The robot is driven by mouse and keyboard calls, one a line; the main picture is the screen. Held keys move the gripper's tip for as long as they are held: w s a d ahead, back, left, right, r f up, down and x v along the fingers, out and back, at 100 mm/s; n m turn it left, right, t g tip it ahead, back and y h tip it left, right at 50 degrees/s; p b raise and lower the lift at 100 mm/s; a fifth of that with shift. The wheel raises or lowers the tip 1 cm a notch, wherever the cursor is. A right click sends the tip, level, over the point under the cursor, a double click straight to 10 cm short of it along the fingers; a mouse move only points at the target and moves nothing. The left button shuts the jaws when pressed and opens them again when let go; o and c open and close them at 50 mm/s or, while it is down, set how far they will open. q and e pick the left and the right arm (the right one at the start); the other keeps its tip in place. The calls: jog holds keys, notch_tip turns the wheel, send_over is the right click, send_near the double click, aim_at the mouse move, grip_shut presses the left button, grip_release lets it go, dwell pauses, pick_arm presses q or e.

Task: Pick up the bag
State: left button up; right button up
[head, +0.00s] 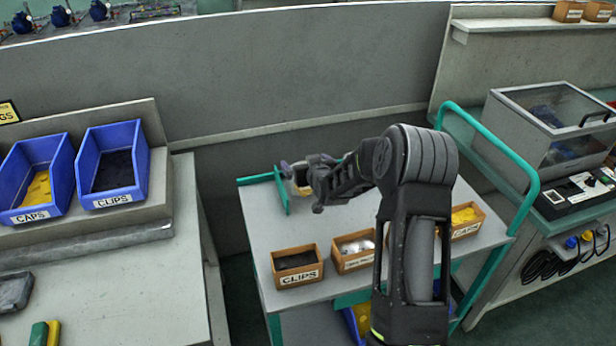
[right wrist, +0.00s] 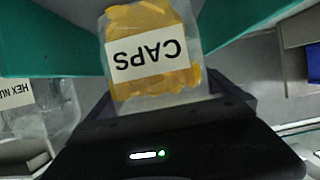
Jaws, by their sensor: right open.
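A clear bag (right wrist: 150,88) of yellow caps with a white CAPS label shows close up in the right wrist view, label upside down. My right gripper (head: 302,182) is open and reaches over the back left part of the cart top in the head view. In the right wrist view the bag stands in front of the gripper's dark body, between the finger sides; contact cannot be told. In the head view the gripper mostly covers this spot. Another clear bag (right wrist: 42,105), labelled HEX NU..., is at the left of the wrist view. My left gripper is not in view.
The cart top (head: 262,226) has a teal rail (head: 282,190) at its left end. Wooden bins stand along its front: clips (head: 297,265), a middle bin (head: 354,250) and caps (head: 466,221). Blue bins (head: 110,165) stand on the left bench. A grey wall runs behind.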

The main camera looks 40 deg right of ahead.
jog(key=shift+c, duration=0.2)
jog(key=c, duration=1)
jog(key=shift+r, duration=0.2)
notch_tip(320, 180, up, 10)
jog(key=shift+f+b, duration=0.1)
jog(key=shift+b, duration=0.8)
